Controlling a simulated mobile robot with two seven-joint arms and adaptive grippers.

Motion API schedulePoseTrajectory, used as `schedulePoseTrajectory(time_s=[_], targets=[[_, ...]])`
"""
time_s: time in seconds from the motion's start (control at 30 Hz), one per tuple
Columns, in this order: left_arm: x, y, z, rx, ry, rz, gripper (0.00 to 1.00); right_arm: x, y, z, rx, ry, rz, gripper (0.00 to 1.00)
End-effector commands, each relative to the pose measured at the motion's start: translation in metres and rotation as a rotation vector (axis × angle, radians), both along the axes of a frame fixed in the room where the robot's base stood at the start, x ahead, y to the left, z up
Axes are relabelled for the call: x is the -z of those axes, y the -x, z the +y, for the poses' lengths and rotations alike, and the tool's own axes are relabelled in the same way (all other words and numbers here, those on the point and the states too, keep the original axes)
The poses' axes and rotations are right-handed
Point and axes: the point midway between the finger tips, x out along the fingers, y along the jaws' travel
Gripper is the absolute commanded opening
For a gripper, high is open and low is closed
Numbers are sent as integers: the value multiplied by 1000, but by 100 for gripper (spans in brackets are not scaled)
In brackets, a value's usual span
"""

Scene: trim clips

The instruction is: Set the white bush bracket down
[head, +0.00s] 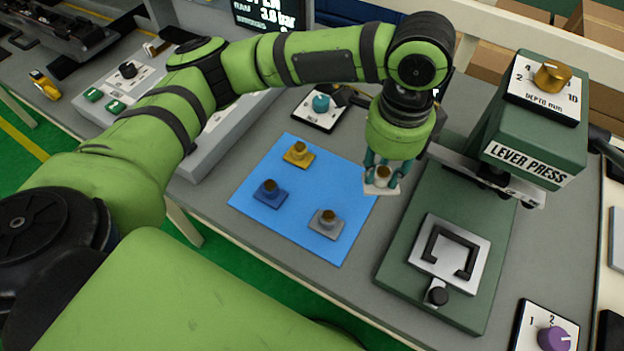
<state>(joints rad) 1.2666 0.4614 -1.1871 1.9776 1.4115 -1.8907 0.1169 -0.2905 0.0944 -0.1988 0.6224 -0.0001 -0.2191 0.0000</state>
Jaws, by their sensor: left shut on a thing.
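On the mat sit a yellow bush bracket (298,157), a blue one (270,197) and a grey one (327,227). My right gripper is not in view.
The green lever press (526,140) stands at the right, with a black-framed nest (450,252) on its base. A panel with a teal knob (320,103) lies behind the mat. A purple knob (553,340) is at the bottom right.

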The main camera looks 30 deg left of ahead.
Motion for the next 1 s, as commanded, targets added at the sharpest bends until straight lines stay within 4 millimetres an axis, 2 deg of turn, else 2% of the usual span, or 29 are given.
schedulePoseTrajectory(time_s=[0.03, 0.2, 0.37, 0.47, 0.6, 0.8, 1.0], targets=[[0, 2, -14, 126, 1, -2, 0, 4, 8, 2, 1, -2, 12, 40], [-4, 7, -39, 429, -4, -4, 0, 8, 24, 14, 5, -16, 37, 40], [-3, 7, -43, 537, -6, -4, 0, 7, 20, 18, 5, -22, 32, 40], [5, 0, -30, 544, -8, -2, 0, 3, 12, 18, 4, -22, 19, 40], [23, -14, -1, 540, -9, 0, 0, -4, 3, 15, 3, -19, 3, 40], [49, -36, 36, 540, -8, -2, 0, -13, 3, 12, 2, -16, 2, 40], [63, -47, 54, 545, -6, -4, 0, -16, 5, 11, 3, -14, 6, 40]])
